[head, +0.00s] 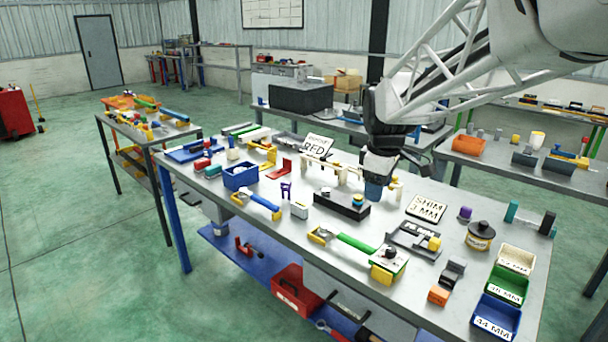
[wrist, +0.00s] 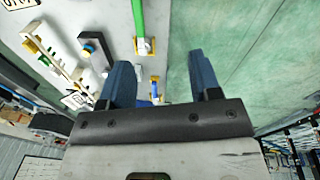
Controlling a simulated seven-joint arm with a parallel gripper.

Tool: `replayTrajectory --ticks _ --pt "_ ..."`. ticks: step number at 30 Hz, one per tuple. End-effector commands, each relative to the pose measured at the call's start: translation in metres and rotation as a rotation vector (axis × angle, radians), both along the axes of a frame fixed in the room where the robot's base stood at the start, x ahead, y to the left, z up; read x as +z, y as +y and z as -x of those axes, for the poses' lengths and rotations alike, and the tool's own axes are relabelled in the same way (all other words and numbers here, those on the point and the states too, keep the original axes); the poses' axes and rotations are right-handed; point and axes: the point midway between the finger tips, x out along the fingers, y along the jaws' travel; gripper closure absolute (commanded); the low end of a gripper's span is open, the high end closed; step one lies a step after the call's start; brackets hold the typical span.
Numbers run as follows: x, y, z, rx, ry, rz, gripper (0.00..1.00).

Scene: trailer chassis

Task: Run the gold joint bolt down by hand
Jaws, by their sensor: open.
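A black block (head: 330,201) lies on the bench near the middle in the head view. A small round piece with a yellow-gold ring and a blue top (head: 357,199) stands on its right end, likely the gold joint bolt. In the wrist view this piece (wrist: 88,49) shows on the black block (wrist: 98,40), left of the fingers. My gripper (head: 374,191) is just behind and right of the bolt in the head view, pointing down. In the wrist view its blue fingers (wrist: 160,62) are apart, with nothing held. I cannot tell its height above the bench.
A cream rail frame (head: 345,173) stands behind the block. A green-handled tool (head: 355,242) and a yellow block (head: 384,273) lie in front. A grey tray (head: 405,240) and a shim sign (head: 426,208) are to the right. Some bare bench lies between them.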

Motion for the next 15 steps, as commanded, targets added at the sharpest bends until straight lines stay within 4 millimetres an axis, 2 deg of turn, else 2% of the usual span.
replayTrajectory --ticks 1,15 --pt "-0.003 -0.001 -0.014 0.033 0.006 0.004 0.43" --pt "-0.028 -0.012 -0.128 0.399 0.048 0.040 0.43"
